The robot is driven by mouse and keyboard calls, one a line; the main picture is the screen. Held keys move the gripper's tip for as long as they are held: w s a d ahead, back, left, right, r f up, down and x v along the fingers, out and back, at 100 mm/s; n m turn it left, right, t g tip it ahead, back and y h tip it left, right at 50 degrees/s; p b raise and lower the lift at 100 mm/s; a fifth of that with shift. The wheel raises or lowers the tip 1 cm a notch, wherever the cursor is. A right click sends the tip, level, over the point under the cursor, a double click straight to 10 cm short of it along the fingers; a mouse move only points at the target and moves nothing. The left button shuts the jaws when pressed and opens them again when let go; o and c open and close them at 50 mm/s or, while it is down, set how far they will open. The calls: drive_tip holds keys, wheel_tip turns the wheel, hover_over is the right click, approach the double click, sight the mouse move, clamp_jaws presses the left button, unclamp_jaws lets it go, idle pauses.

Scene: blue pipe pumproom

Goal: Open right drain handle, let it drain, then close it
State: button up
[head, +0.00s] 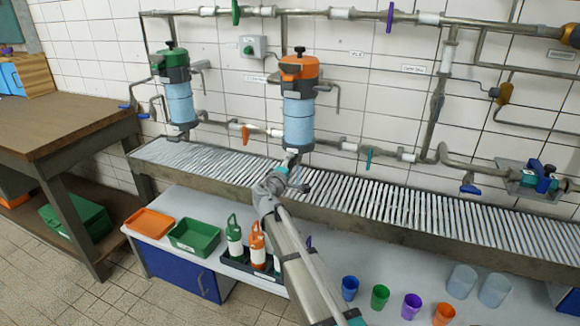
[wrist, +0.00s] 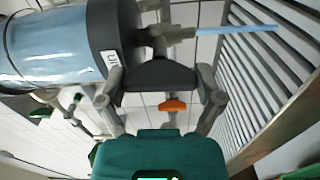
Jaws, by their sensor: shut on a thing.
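The right vessel (head: 298,110) has an orange top and a light blue body above the drain grating. It also fills the upper left of the wrist view (wrist: 50,45), sideways, with a small label on its dark base. My gripper (head: 290,172) is just below this vessel. In the wrist view its two fingers close on the sides of a dark drain handle (wrist: 160,76) by the grey drain fitting. A thin pale blue strip (wrist: 235,29), which looks like a stream of water, runs from the fitting toward the grating. In the head view my gripper hides most of the drain.
The slatted grating (head: 400,205) runs under the vessels. A green-topped vessel (head: 179,90) stands left. An orange valve handle (head: 246,133) sits on the pipe behind. Bottles (head: 234,240), trays (head: 150,223) and cups (head: 380,297) stand on the lower shelf near my arm.

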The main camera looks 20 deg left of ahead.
drive_tip(key=shift+n, duration=0.5)
drive_tip(key=o, duration=0.9)
drive_tip(key=shift+s, duration=0.1)
drive_tip(key=s, duration=1.1)
drive_tip(key=shift+s+a, duration=0.2)
drive_tip(key=shift+s, duration=0.2)
